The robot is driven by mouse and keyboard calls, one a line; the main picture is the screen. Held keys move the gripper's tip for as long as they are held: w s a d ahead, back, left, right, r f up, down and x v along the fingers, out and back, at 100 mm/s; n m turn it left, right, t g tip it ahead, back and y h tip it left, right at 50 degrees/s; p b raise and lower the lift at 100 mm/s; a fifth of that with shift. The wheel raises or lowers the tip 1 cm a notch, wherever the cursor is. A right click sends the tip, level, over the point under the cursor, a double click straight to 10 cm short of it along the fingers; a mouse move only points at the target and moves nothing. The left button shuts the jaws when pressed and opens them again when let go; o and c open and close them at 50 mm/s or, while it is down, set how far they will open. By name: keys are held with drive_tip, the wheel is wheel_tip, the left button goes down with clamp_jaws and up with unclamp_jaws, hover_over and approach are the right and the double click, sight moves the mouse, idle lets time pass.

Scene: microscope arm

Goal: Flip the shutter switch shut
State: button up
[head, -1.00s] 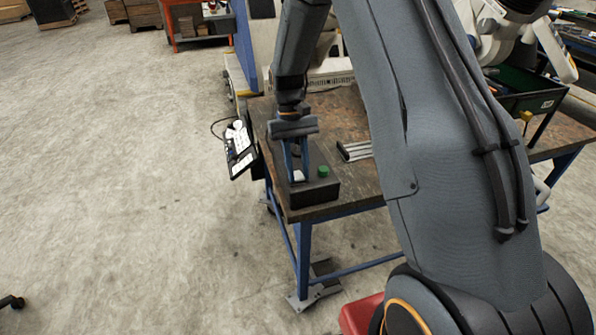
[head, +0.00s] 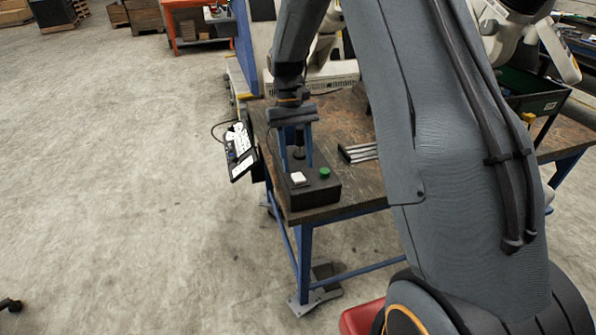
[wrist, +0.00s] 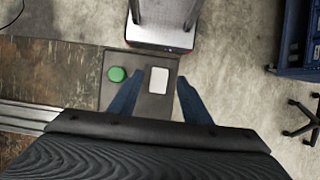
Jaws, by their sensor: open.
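A dark control box (head: 318,194) sits at the near left corner of the workbench. On its top are a white rectangular switch (head: 298,178) and a round green button (head: 324,172). My gripper (head: 297,167) points down over the box, its blue fingers apart and empty. In the wrist view the white switch (wrist: 158,80) lies between the fingers (wrist: 159,75), with visible gaps on both sides. The green button (wrist: 117,74) is outside the left finger. I cannot tell which way the switch is tipped or how high the fingertips are above the box.
The wooden workbench (head: 340,115) carries metal bars (head: 358,152) right of the box. A tablet-like panel (head: 241,152) hangs off its left edge. A green bin (head: 535,90) stands at the far right. The floor on the left is open.

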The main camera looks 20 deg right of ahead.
drive_tip(key=shift+b+v, duration=0.5)
drive_tip(key=shift+v, duration=1.65)
